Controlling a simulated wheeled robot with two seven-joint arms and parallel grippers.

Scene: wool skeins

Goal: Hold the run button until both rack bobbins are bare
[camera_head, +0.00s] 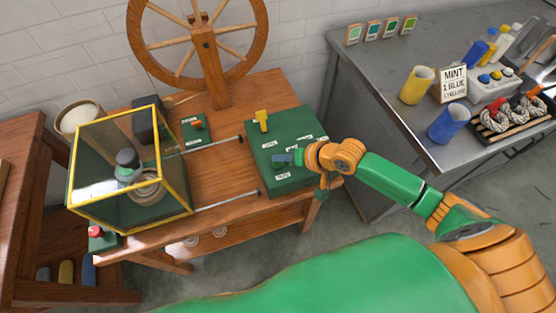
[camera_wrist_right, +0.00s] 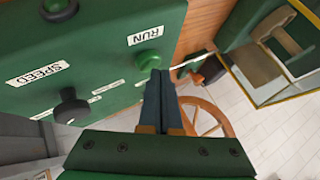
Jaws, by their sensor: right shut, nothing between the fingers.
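The green control box (camera_head: 272,135) sits at the right end of the wooden bench. In the right wrist view, the green run button (camera_wrist_right: 148,60) stands on the box's face beside a RUN label. My right gripper (camera_head: 283,159) is shut and empty, and its dark fingers (camera_wrist_right: 160,74) end right at the button's edge. I cannot tell whether they press it. In the head view the gripper hides the button. Two thin metal rods (camera_head: 213,145) reach from the cage toward the box; I cannot make out the rack bobbins. My left gripper is out of view.
A yellow-framed clear cage (camera_head: 158,145) encloses a dark-topped spindle on the bench. A red button (camera_head: 95,230) is near its front corner. A large wooden wheel (camera_head: 205,50) stands behind. A black SPEED knob (camera_wrist_right: 71,107) is near the run button. A grey table (camera_head: 375,90) at right holds cups and skeins.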

